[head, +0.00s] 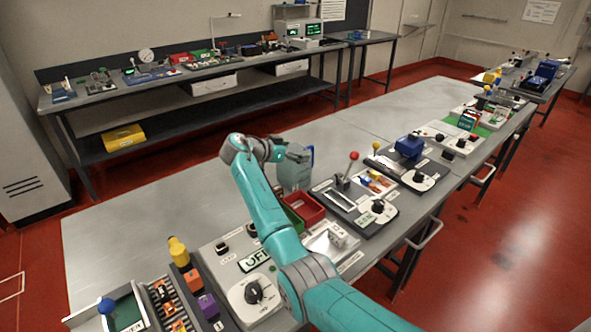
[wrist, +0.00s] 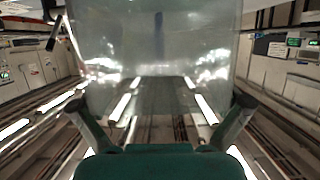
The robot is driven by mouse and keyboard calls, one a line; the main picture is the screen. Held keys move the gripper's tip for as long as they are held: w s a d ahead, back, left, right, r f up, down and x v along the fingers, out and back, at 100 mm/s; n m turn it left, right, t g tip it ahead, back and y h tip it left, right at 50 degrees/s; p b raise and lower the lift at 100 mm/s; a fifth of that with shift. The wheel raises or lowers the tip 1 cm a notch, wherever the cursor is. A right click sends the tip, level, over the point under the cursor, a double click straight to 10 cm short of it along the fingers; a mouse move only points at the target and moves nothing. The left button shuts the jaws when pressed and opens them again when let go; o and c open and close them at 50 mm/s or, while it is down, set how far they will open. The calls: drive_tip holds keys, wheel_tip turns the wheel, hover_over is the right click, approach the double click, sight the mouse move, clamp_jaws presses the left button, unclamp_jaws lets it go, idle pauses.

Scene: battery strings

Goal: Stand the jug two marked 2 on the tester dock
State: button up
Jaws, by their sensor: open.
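A clear, pale blue jug (head: 296,168) stands on the grey bench beyond the red bin in the head view. No number can be read on it. In the wrist view the see-through jug (wrist: 158,50) fills the upper middle, very close. My gripper (head: 280,152) is at the jug's left side, near its upper part. In the wrist view my gripper (wrist: 160,105) is open, with one finger at each side of the jug's lower outline. I cannot tell whether the fingers touch it. I cannot pick out the tester dock for certain.
A red bin (head: 305,207) sits close in front of the jug. A panel with a red-knobbed lever (head: 353,156) and a blue block device (head: 408,147) stand to the right. A yellow bottle-like item (head: 179,252) is at front left. The bench left of my arm (head: 150,205) is clear.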

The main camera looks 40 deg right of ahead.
drive_tip(key=shift+r, duration=0.1)
drive_tip(key=c, duration=1.5)
